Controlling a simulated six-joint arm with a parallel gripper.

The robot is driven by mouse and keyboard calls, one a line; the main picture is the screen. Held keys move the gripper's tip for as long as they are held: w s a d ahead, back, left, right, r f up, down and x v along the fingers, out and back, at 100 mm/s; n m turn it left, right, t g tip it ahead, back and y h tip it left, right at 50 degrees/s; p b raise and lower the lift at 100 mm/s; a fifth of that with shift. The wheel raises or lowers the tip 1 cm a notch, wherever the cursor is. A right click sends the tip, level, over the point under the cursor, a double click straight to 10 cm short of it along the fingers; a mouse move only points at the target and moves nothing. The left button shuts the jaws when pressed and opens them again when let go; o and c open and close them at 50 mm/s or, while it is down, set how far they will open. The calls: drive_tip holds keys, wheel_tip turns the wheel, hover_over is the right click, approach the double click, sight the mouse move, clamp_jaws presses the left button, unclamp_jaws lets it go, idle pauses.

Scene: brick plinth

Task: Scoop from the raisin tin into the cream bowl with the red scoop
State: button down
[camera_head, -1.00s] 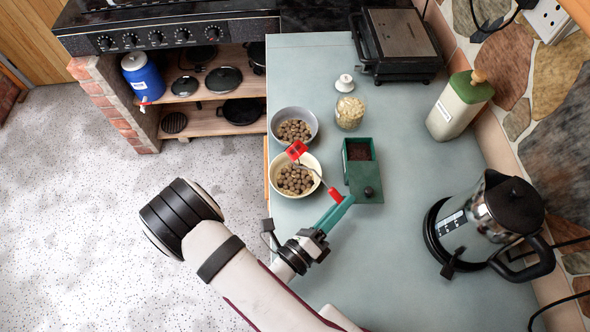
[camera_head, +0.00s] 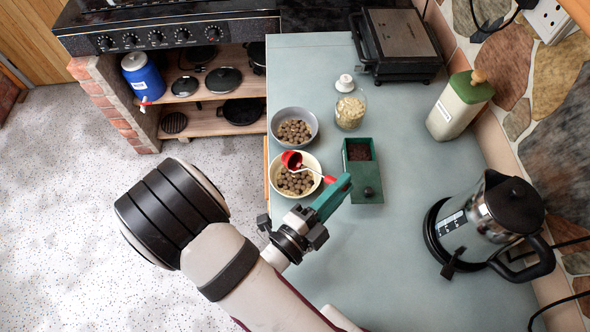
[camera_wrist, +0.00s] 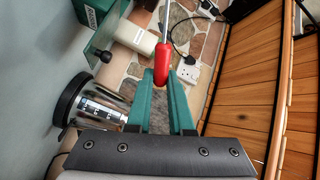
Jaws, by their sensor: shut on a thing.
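The red scoop (camera_head: 292,160) has a round red head, a thin metal shank and a red grip, which also shows in the wrist view (camera_wrist: 161,62). My gripper (camera_head: 343,183) is shut on the scoop's grip; its green fingers flank it in the wrist view (camera_wrist: 161,85). The scoop head is over the far rim of the cream bowl (camera_head: 316,187), its hollow partly facing the camera; I cannot tell what it holds. The cream bowl has brown lumps inside. The raisin tin seems to be the open green box (camera_head: 376,168) with dark contents, right of the bowl.
A grey bowl (camera_head: 314,119) of brown lumps stands behind the cream bowl. A glass jar (camera_head: 350,112) with a white stopper is beside it. A kettle (camera_head: 485,225), a green-topped bottle (camera_head: 455,108) and a grill (camera_head: 402,40) stand right and back. The counter's middle is clear.

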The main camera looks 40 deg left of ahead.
drive_tip(key=a+r+n, duration=0.2)
drive_tip(key=a+n, duration=0.2)
drive_tip(key=a+r+n, duration=0.2)
drive_tip(key=a+n, duration=0.2)
drive_tip(key=a, duration=0.1)
drive_tip(key=a+r+n, duration=0.1)
drive_tip(key=a+n, duration=0.3)
drive_tip(key=shift+w+a+r, duration=0.25)
drive_tip(key=shift+r, duration=0.15)
drive_tip(key=shift+a+n, duration=0.6)
drive_tip(key=shift+a, duration=0.05)
